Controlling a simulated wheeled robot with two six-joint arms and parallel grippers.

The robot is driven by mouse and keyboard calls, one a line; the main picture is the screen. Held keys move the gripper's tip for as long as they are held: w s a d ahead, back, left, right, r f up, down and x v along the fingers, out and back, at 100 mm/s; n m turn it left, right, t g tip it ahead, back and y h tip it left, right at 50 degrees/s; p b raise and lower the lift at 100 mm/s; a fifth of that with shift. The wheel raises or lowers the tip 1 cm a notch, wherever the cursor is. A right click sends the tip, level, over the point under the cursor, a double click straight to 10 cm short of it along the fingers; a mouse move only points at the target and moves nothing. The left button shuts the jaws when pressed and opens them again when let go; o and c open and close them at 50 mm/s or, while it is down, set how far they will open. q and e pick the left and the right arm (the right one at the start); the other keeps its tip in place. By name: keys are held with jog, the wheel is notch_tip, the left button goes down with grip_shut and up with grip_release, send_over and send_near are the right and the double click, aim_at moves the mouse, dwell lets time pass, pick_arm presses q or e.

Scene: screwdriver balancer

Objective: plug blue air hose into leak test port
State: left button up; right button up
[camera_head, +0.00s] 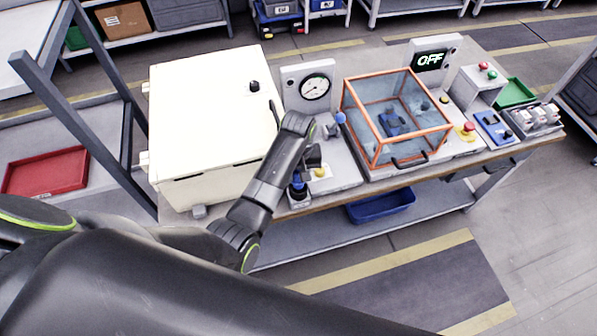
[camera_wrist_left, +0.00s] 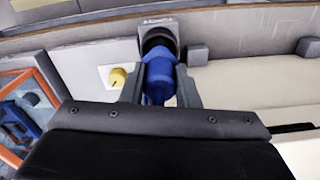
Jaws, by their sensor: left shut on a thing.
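My left gripper (camera_wrist_left: 158,92) is shut on a blue hose connector (camera_wrist_left: 158,72), with one finger on each side of it. In the wrist view the connector's far end meets the dark round opening of a grey port block (camera_wrist_left: 162,20) with small lettering. I cannot tell how deep it sits. In the head view the left gripper (camera_head: 305,172) points down at the front edge of the bench, and the blue connector (camera_head: 298,189) shows just below it, partly hidden. A yellow knob (camera_head: 320,172) is beside it; it also shows in the wrist view (camera_wrist_left: 117,77). My right gripper is out of view.
A cream cabinet (camera_head: 205,110) stands close left of the gripper. A pressure gauge (camera_head: 315,87) stands behind, with a small blue part (camera_head: 340,118). An orange-framed clear box (camera_head: 400,115) is to the right. A display reading OFF (camera_head: 430,60) stands behind it.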

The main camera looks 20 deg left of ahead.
aim_at(299, 181)
pick_arm(q)
jog(key=shift+f+b, duration=0.35)
jog(key=shift+f, duration=0.65)
jog(key=shift+f+b, duration=0.45)
jog(key=shift+f, duration=0.55)
jog(key=o, duration=1.1)
